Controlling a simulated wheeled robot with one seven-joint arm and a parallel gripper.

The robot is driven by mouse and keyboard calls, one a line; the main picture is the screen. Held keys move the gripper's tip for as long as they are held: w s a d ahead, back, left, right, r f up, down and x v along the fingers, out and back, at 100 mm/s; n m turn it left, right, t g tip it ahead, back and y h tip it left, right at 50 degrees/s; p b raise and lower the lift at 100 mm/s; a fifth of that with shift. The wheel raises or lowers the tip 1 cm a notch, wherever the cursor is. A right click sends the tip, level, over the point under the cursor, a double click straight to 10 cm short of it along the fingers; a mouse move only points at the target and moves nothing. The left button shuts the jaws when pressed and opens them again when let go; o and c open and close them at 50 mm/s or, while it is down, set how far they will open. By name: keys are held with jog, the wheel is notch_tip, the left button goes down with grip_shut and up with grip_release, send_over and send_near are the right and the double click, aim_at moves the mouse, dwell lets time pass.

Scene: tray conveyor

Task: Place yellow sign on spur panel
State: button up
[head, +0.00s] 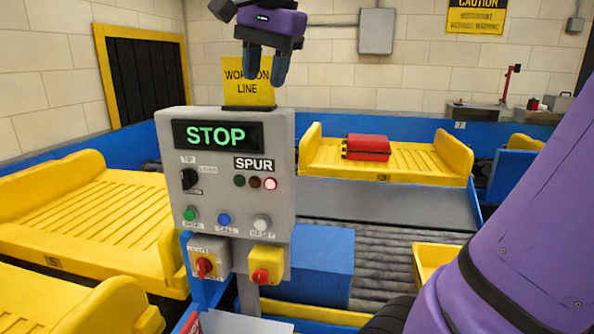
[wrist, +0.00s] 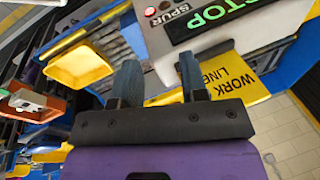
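The yellow sign (head: 246,86), lettered "WORK ON LINE", stands upright in a dark holder on top of the grey spur panel (head: 282,205). The panel's display reads STOP in green, and a red lamp is lit under the SPUR label. My gripper (head: 265,70) is at the sign's upper right, its two blue fingers pointing down, open and empty. In the head view it overlaps the sign's upper part. In the wrist view the fingers (wrist: 160,82) are well apart. The sign (wrist: 232,76) shows behind and right of them, with the panel (wrist: 210,38) beyond. I cannot tell whether gripper and sign touch.
A yellow tray (head: 400,172) with a red suitcase (head: 366,147) stands on the conveyor behind the panel. More yellow trays (head: 90,215) are at the left. A blue box (head: 320,265) is right of the panel's base. The space above the panel's right side looks clear.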

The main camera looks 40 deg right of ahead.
jog(key=s+a+f+n+t, duration=0.1)
jog(key=s+f+n, duration=0.4)
jog(key=f, duration=0.3)
jog(key=s+a+f+n+t, duration=0.1)
jog(key=s+a+f+n, duration=0.1)
jog(key=s+f+n, duration=0.4)
notch_tip(320, 180, down, 3)
jog(key=shift+r+n, duration=0.1)
jog(key=shift+n, duration=0.8)
